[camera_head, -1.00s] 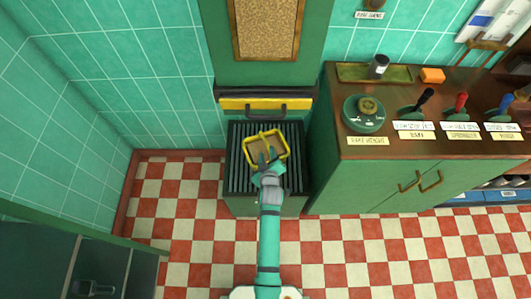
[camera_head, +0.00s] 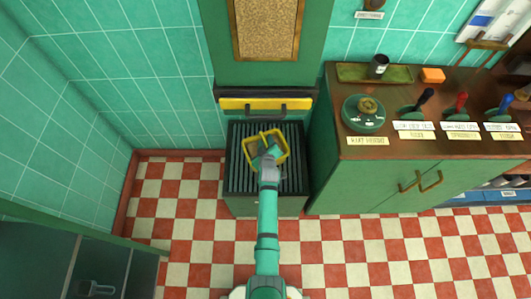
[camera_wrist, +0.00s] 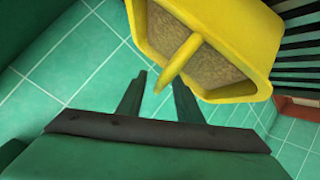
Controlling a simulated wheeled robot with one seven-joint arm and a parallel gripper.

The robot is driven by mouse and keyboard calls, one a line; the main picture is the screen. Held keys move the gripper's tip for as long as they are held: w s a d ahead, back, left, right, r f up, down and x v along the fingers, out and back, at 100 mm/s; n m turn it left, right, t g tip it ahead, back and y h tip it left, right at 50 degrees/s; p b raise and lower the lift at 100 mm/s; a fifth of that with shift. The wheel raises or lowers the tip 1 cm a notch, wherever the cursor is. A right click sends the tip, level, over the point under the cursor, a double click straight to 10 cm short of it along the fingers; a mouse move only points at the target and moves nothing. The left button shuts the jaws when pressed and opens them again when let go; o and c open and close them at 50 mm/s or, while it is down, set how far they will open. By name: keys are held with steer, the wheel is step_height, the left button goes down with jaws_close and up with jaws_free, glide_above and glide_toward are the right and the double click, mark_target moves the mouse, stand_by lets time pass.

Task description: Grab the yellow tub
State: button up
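The yellow tub (camera_head: 249,144) has an open top, brown grainy contents and a yellow handle bar across it. It sits on the dark slatted surface below the yellow drawer front. In the wrist view the tub (camera_wrist: 243,50) fills the upper right, tilted in the picture. My gripper (camera_head: 268,152) is over the tub in the head view and hides part of it. In the wrist view my gripper (camera_wrist: 160,75) has its two fingers apart, and the lower end of the handle appears between them. I cannot tell whether they touch it.
The slatted stand (camera_head: 236,180) is between a tiled wall and a green cabinet (camera_head: 400,185) with a brown top. A round green device (camera_head: 364,118), several levers and an orange block (camera_head: 432,75) are on that top. The checkered floor in front is clear.

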jaws_close()
stand_by(1.4)
steer(key=shift+w+r, duration=0.1)
